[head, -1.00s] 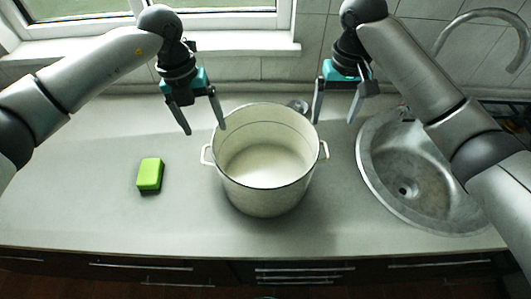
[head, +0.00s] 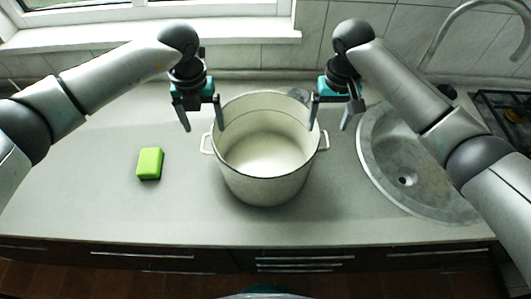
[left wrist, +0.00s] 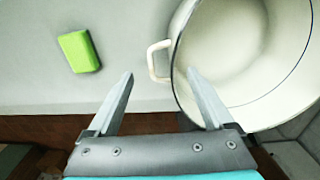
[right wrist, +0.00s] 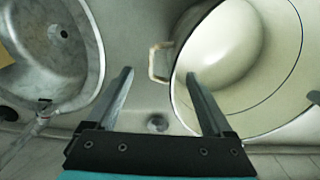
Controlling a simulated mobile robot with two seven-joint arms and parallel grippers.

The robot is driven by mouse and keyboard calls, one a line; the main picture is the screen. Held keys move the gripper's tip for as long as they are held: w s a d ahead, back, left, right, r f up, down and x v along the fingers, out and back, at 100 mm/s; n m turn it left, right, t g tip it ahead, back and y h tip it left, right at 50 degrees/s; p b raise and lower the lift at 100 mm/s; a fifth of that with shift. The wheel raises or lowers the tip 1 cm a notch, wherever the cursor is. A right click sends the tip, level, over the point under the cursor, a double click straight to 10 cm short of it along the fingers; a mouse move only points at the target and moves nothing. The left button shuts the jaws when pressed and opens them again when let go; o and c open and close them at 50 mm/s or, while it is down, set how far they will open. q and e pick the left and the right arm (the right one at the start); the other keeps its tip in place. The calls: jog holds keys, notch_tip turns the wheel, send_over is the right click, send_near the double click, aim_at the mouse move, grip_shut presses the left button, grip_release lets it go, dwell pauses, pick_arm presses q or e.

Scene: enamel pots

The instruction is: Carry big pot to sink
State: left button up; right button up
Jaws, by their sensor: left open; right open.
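The big pot (head: 264,185) is white enamel with a dark rim, upright on the counter, and looks empty. It has a left handle (head: 206,144) and a right handle (head: 324,141). The round metal sink (head: 372,172) is to its right. My left gripper (head: 203,128) is open and empty above the left handle area; in the left wrist view the handle (left wrist: 157,61) lies ahead between its fingers. My right gripper (head: 329,127) is open and empty near the right handle, which also shows ahead of its fingers in the right wrist view (right wrist: 157,62).
A green sponge (head: 149,163) lies on the counter (head: 90,200) left of the pot. A curved faucet (head: 440,30) rises behind the sink, with a dark rack (head: 500,105) at the far right. The counter left of the pot is mostly clear.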

aim_at(209, 139)
pick_arm(q)
notch_tip(209, 139, down, 8)
jog(key=shift+f, duration=0.1)
pick_arm(e)
notch_tip(209, 139, down, 8)
jog(key=shift+f, duration=0.1)
pick_arm(q)
jog(key=shift+c, duration=0.3)
pick_arm(e)
jog(key=shift+c, duration=0.2)
pick_arm(q)
grip_shut()
pick_arm(e)
grip_shut()
pick_arm(q)
jog(key=shift+w, duration=0.15)
pick_arm(e)
jog(key=shift+w, duration=0.15)
